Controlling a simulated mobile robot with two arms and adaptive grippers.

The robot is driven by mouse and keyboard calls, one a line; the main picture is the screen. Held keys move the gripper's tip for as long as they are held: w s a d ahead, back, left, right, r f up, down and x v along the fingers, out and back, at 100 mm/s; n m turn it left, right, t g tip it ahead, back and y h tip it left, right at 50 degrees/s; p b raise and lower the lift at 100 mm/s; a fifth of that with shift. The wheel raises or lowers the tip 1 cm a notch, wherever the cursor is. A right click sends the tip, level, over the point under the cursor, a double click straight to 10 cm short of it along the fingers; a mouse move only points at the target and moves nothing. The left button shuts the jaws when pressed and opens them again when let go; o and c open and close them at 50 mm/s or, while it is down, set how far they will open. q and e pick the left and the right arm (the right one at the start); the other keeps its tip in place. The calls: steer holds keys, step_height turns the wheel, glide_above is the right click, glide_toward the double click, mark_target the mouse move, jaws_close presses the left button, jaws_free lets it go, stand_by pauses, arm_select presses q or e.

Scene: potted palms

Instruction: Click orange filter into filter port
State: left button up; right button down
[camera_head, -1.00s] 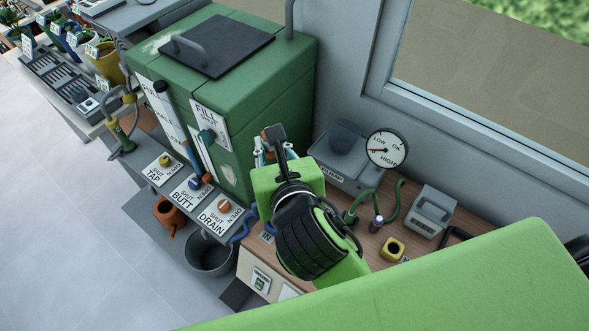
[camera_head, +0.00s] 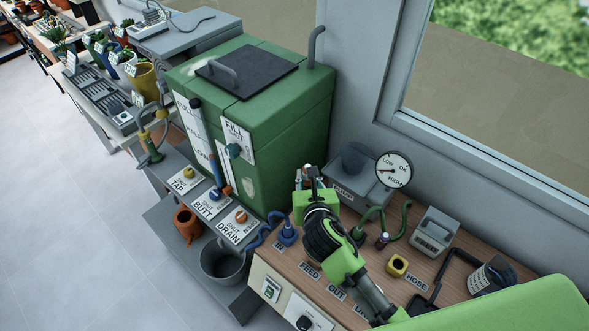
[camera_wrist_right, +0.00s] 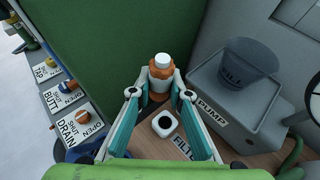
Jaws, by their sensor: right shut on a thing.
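The orange filter (camera_wrist_right: 161,76) has a white cap and stands upright between the fingertips of my right gripper (camera_wrist_right: 161,88) in the right wrist view. That gripper is shut on it. A white square block with a round black opening, apparently the filter port (camera_wrist_right: 163,124), sits on the wooden bench beside a partly hidden FILTER label (camera_wrist_right: 185,145). In that picture the filter appears beyond the port, apart from it. In the head view my right gripper (camera_head: 310,172) is by the tank's right corner; my arm hides the port there. My left gripper is not in view.
Valve panels (camera_head: 210,203) line the tank's front.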

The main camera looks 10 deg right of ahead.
arm_select(q)
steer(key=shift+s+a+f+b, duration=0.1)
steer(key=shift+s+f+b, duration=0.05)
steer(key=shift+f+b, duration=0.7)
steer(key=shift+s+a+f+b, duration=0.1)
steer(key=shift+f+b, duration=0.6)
steer(key=shift+b, duration=0.15)
arm_select(e)
steer(key=shift+s+d+f, duration=0.1)
steer(key=shift+d+f, duration=0.25)
steer(key=shift+f, duration=1.35)
steer(key=shift+s+d+f, duration=0.1)
steer(key=shift+d+f, duration=0.25)
steer(key=shift+f, duration=1.3)
steer(key=shift+d+f, duration=0.35)
steer(key=shift+f, duration=1.35)
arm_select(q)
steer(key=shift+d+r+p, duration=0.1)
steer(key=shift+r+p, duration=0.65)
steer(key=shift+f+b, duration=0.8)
arm_select(e)
steer(key=shift+f, duration=1.1)
steer(key=c, duration=1.8)
jaws_free()
steer(key=shift+s, duration=0.1)
